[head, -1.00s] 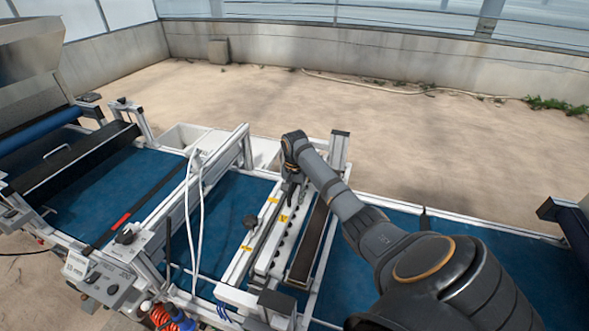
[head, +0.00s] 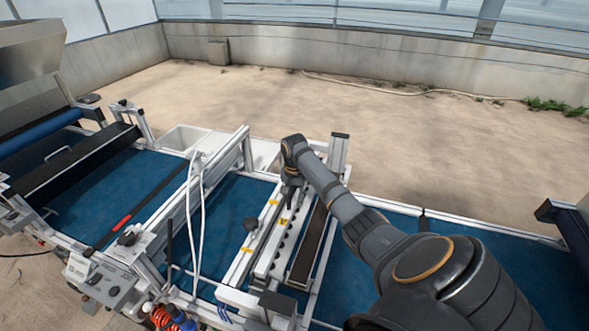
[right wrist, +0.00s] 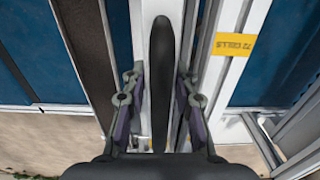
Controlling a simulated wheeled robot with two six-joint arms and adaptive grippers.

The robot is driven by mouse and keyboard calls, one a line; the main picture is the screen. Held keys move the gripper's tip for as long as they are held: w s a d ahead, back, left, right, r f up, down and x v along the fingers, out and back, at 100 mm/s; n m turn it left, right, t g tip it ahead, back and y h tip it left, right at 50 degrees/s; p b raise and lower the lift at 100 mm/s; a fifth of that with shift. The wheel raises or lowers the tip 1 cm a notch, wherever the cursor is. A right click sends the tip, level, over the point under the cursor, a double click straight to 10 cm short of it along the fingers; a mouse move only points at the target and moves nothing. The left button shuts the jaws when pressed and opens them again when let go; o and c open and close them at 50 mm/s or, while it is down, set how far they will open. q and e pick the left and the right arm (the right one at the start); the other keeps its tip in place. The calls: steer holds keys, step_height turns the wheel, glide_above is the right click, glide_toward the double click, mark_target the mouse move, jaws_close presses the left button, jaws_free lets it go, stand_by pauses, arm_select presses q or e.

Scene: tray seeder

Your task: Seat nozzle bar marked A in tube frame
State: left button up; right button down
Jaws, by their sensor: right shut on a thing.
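The nozzle bar (head: 266,262) is a long pale bar with a row of dark round features along it. It lies lengthwise across the blue belt, in the white tube frame (head: 338,150). My right gripper (head: 290,192) is over the bar's far part, pointing down. In the right wrist view its two fingers (right wrist: 160,105) stand either side of a dark rounded grip (right wrist: 160,70) above a white bar surface. The gripper is shut on this bar. I cannot read a letter A, and the bar's seating contact is hidden. My left gripper is not in view.
A yellow label (right wrist: 234,47) marks the neighbouring white rail. White cables (head: 196,220) hang at the left. The blue belt (head: 395,222) is clear to the right.

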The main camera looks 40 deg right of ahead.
steer(key=shift+f, duration=0.1)
steer(key=c, duration=1)
jaws_free()
step_height(320, 180, up, 12)
